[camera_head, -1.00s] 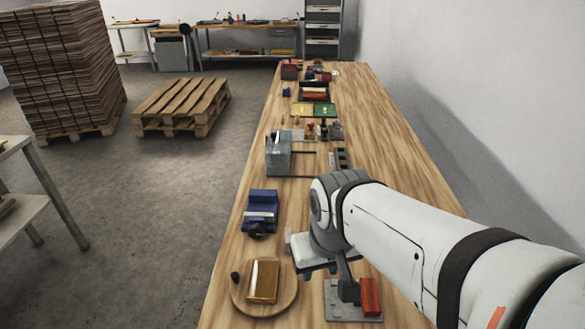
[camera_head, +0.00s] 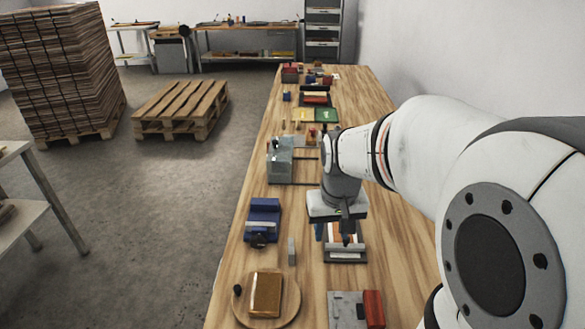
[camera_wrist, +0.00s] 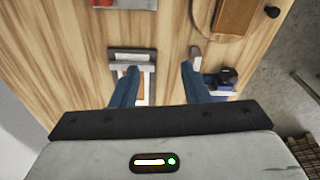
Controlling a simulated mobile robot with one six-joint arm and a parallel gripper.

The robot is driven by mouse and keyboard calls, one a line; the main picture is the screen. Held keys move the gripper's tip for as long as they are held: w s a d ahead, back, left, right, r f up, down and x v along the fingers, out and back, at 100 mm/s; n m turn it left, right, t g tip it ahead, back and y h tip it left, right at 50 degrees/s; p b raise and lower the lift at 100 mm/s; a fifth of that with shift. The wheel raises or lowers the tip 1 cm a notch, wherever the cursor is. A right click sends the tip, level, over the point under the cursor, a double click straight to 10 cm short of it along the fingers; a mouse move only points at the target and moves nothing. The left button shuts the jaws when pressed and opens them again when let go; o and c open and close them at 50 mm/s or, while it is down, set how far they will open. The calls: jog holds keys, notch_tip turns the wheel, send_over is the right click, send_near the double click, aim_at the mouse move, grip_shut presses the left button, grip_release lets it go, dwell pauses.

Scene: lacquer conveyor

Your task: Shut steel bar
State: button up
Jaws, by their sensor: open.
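A small grey frame device (camera_head: 346,257) with pale and orange strips sits on the bench, partly hidden under my gripper; in the wrist view a light steel-coloured bar (camera_wrist: 133,57) crosses it. A separate short grey upright piece (camera_head: 292,250) stands to its left, beside the blue vise; it also shows in the wrist view (camera_wrist: 195,55). I cannot tell for certain which is the task's steel bar. My gripper (camera_wrist: 158,68) is open and empty, with blue fingers pointing down. One finger overlaps the device in the wrist view; contact is unclear.
A blue vise (camera_head: 263,221) stands to the left. A round wooden board (camera_head: 245,308) carries a brown block, and a grey plate (camera_head: 345,303) with a red block lies nearby. A grey box (camera_head: 281,162) with rods is farther back. Clear wood lies along the bench's right side.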

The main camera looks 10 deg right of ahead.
jog(key=m+g+p, duration=0.1)
jog(key=m, duration=0.1)
send_over(346, 244)
jog(key=f, duration=0.4)
jog(key=w+f, duration=0.1)
jog(key=f, duration=0.1)
jog(key=shift+d, duration=0.2)
notch_tip(346, 244, down, 8)
jog(key=shift+p, duration=0.55)
grip_shut()
